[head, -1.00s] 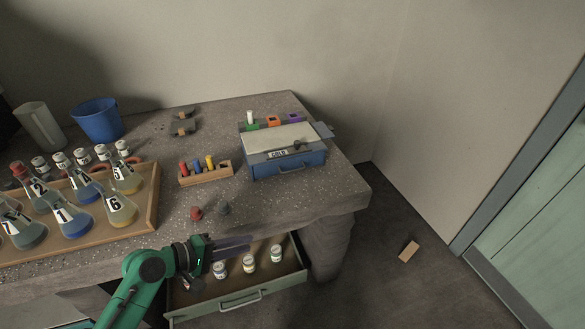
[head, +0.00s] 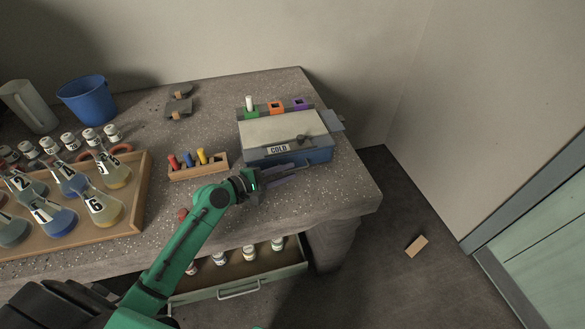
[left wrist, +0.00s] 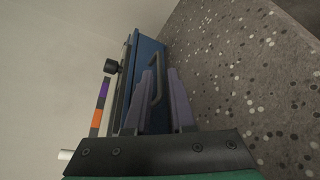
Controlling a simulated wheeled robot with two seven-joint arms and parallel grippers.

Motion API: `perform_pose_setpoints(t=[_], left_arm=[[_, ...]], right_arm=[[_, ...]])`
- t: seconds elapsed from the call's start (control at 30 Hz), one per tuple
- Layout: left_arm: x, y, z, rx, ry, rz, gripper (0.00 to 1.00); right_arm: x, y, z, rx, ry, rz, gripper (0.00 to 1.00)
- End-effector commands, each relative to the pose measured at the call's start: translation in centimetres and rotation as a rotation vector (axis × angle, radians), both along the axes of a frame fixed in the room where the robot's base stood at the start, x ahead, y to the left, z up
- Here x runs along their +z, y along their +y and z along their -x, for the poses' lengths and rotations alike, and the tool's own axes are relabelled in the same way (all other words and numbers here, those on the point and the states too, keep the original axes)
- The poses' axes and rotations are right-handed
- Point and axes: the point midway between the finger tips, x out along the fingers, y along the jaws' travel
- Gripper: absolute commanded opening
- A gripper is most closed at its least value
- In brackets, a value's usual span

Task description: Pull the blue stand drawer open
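The blue stand (head: 318,158) has a pale top and a "COLD" label, and sits near the bench's right end. Its blue drawer front also shows in the left wrist view (left wrist: 150,56), and the drawer looks shut. The dark bar handle (left wrist: 157,78) stands out from that front. My left gripper (head: 292,173) is at the drawer front, partly covering it in the head view. In the left wrist view its two fingers (left wrist: 162,78) are apart, with the handle between their tips. I cannot tell whether they touch it. My right gripper is not in view.
A green drawer (head: 262,277) with several jars is open under the bench, below my left arm. A wooden holder (head: 190,172) with coloured pegs stands left of the stand. A tray (head: 135,200) of flasks is farther left. Coloured sockets (head: 276,107) sit behind the stand.

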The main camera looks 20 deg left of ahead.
Motion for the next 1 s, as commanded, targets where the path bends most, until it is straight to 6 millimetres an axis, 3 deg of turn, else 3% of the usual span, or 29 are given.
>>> perform_pose_setpoints(t=[0.13,0.4,0.47,0.5,1.0], left_arm=[[-0.4,-1.1,-1.5,0.002,-0.001,0.001,0.22],[-0.6,-1.3,-1.8,0.001,0.0,-0.002,0.22],[-0.6,-1.3,-1.8,0.002,0.001,-0.001,0.03],[-0.6,-1.3,-1.8,0.002,0.001,-0.001,0.0],[-0.6,-1.3,-1.7,0.001,0.002,0.0,0.0]], right_arm=[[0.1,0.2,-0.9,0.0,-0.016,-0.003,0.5],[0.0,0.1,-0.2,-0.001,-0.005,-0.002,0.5],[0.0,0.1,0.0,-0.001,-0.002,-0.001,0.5],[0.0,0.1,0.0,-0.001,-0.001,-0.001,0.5],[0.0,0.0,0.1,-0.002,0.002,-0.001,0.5]])
